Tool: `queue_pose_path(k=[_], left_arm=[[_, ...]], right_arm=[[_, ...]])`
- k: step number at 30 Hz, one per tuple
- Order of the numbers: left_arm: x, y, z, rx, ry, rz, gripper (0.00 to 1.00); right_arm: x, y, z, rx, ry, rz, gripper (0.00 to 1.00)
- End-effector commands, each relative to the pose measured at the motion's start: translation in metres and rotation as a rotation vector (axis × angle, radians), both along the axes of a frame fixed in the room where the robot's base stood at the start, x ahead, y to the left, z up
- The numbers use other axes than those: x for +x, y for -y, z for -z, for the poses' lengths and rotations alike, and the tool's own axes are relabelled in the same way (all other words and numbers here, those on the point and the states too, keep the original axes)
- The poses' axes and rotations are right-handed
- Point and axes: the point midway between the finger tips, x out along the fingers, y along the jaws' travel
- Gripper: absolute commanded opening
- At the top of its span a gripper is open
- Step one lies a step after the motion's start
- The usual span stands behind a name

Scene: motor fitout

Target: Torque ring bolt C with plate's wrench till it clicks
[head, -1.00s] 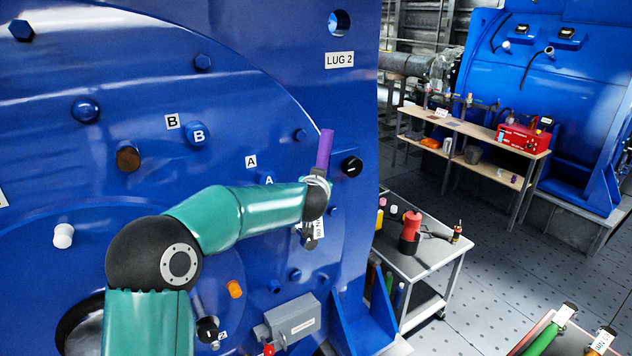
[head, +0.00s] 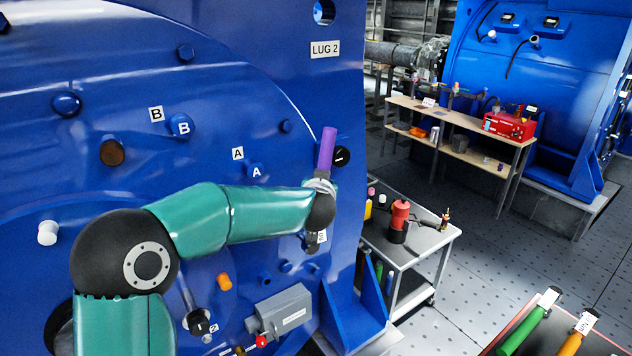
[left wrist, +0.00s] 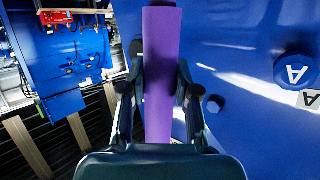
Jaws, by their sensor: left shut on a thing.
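My left gripper (head: 322,190) is shut on a wrench with a purple handle (head: 327,150), held upright in front of the blue motor face (head: 230,100). The purple handle (left wrist: 160,75) stands between both fingers in the left wrist view. A white tag and dark lower end of the wrench (head: 314,240) show under the gripper; the tag is too small to read fully. Bolt A (head: 254,171) is left of the gripper, and also at the right of the left wrist view (left wrist: 295,69). Bolt B (head: 180,125) is farther left. I see no letter C. My right gripper is out of view.
A tray (head: 500,345) at the lower right holds green-handled (head: 525,330) and orange-handled (head: 575,340) tagged wrenches. A grey cart (head: 420,250) with a red tool (head: 400,215) stands right of the motor. A bench (head: 460,125) is behind. Open floor lies between.

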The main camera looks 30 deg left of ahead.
Motion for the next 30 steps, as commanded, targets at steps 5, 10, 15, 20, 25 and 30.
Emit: queue_pose_path(k=[5, 10, 15, 20, 25, 30], left_arm=[[-0.003, 0.006, -0.004, 0.003, 0.007, -0.001, 0.00], [-0.003, 0.007, -0.003, 0.003, 0.006, -0.001, 0.00], [-0.003, 0.008, -0.003, 0.003, 0.006, -0.001, 0.00], [-0.007, 0.019, -0.004, 0.002, 0.007, 0.002, 0.00], [-0.015, 0.038, -0.003, 0.003, 0.005, 0.003, 0.00], [-0.023, 0.057, -0.004, 0.003, 0.006, 0.003, 0.00]], right_arm=[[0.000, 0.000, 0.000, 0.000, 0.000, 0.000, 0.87], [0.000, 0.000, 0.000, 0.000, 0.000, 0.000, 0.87], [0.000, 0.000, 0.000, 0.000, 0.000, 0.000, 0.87], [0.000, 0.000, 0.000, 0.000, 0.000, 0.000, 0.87], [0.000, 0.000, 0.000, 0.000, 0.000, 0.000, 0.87], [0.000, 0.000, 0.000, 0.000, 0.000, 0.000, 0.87]])
